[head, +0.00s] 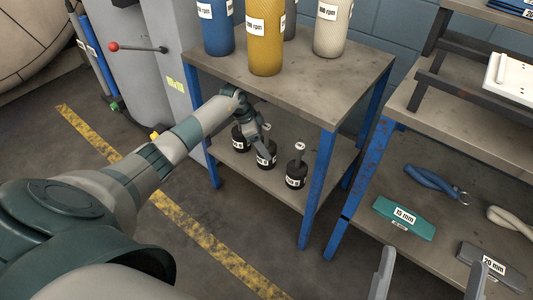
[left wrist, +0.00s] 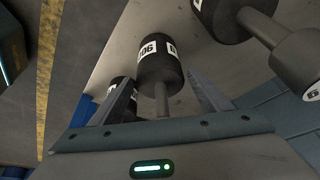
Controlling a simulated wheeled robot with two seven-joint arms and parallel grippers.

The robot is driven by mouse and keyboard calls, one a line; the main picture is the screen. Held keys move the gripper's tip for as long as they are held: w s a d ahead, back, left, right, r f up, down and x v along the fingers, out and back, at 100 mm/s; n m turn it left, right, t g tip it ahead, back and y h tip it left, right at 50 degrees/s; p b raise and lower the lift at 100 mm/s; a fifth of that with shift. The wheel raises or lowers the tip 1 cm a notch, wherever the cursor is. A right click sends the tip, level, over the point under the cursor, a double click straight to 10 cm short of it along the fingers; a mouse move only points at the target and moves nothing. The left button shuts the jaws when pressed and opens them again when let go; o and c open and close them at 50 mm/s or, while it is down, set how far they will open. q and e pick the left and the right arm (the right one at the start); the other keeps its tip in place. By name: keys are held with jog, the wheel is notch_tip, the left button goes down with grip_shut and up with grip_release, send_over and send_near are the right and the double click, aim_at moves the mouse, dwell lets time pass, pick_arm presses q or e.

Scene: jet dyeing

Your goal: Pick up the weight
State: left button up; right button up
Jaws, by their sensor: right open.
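Three black cylindrical weights with white labels and grey handles stand on the lower shelf (head: 325,157): one at the left (head: 240,140), one in the middle (head: 266,161), one at the right (head: 297,180). My left gripper (head: 265,148) reaches down at the middle weight and partly hides it and the left one. In the left wrist view my gripper (left wrist: 162,80) is open, its fingers apart on either side of a weight (left wrist: 159,62) whose thin handle (left wrist: 162,100) points towards the palm. Contact is not visible. My right gripper (head: 428,282) is open and empty at the bottom right.
Blue (head: 218,30), yellow (head: 265,38) and cream (head: 331,28) labelled cylinders stand on the upper shelf (head: 315,82), above my left forearm. Blue posts (head: 318,190) frame the rack. A bench (head: 460,220) at the right holds pliers (head: 437,184) and a teal labelled block (head: 403,217).

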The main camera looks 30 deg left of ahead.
pick_arm(q)
jog(key=c, duration=1.5)
jog(key=shift+w+r, duration=0.1)
grip_shut()
